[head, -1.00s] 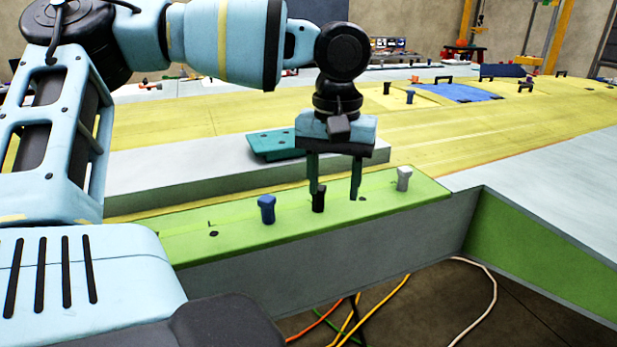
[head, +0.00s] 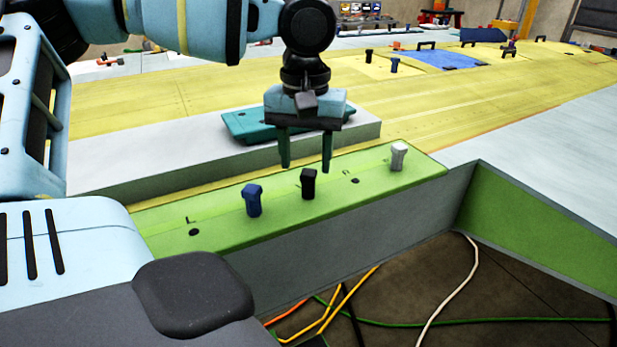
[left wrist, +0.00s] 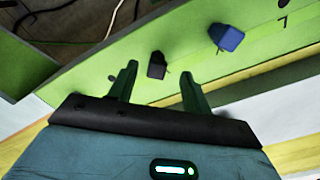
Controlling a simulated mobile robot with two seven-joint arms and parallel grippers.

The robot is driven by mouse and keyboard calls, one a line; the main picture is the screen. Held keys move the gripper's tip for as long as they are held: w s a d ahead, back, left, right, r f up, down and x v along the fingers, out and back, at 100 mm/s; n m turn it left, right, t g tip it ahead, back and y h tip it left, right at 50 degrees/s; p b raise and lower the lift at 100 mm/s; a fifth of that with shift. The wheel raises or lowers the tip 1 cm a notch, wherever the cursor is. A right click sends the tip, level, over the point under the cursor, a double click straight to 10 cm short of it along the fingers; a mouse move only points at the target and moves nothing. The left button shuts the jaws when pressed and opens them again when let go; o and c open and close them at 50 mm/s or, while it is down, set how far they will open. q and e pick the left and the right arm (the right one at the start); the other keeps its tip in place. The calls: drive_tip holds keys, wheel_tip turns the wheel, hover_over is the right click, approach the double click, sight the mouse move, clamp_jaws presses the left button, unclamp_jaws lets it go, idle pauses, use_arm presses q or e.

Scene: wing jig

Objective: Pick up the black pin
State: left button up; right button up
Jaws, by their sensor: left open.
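The black pin (head: 308,184) stands upright on the green strip (head: 225,222), between the blue pin (head: 252,200) and the white pin (head: 398,157). My left gripper (head: 306,169) is open and empty, pointing down, with its fingertips just above and behind the black pin in the head view. In the left wrist view the black pin (left wrist: 157,66) shows between the two fingertips, a little beyond them, and the blue pin (left wrist: 226,37) is to its right. No contact shows. My right gripper is not in view.
A teal block (head: 245,125) lies on the grey ledge (head: 160,170) behind the strip. The yellow wing surface (head: 170,100) stretches beyond it. Cables (head: 400,322) lie on the floor below the strip's front edge. Dark holes mark the strip.

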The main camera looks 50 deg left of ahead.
sight(309, 172)
use_arm(q)
drive_tip(key=shift+w+a+f, duration=0.1)
drive_tip(key=shift+w+f, duration=0.1)
drive_tip(key=shift+f, duration=1.3)
drive_tip(key=shift+w+a+f, duration=0.1)
drive_tip(key=shift+w+f, duration=0.1)
drive_tip(key=shift+f, duration=1.3)
drive_tip(key=shift+d, duration=0.1)
clamp_jaws()
drive_tip(key=shift+r, duration=0.1)
wheel_tip(309, 172, up, 10)
